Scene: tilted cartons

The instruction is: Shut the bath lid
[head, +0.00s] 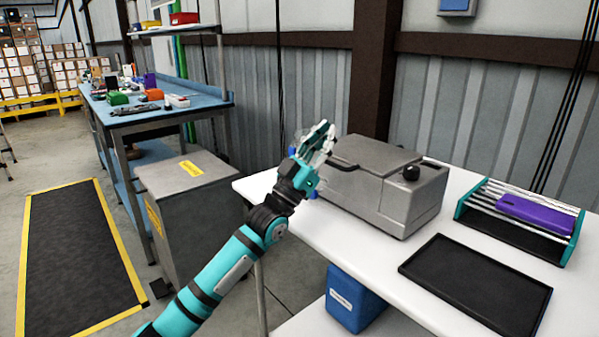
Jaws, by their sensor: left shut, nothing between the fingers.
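The bath is a grey metal box (407,212) on the white table, with a black knob (411,173) on its top right. Its lid (376,153) lies flat or nearly flat over the top; I cannot tell whether a small gap is left. A dark handle (343,164) sticks out from the lid's left edge. My left gripper (325,132) is shut and empty, just left of the lid and close to the handle. I cannot tell whether it touches the handle. My right gripper is not in view.
The white table (390,262) also bears a black tray (475,283) and a rack (520,222) with a purple box (536,214). A blue bin (352,300) sits below. A grey cabinet (190,215) and a cluttered blue workbench (160,110) stand at left.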

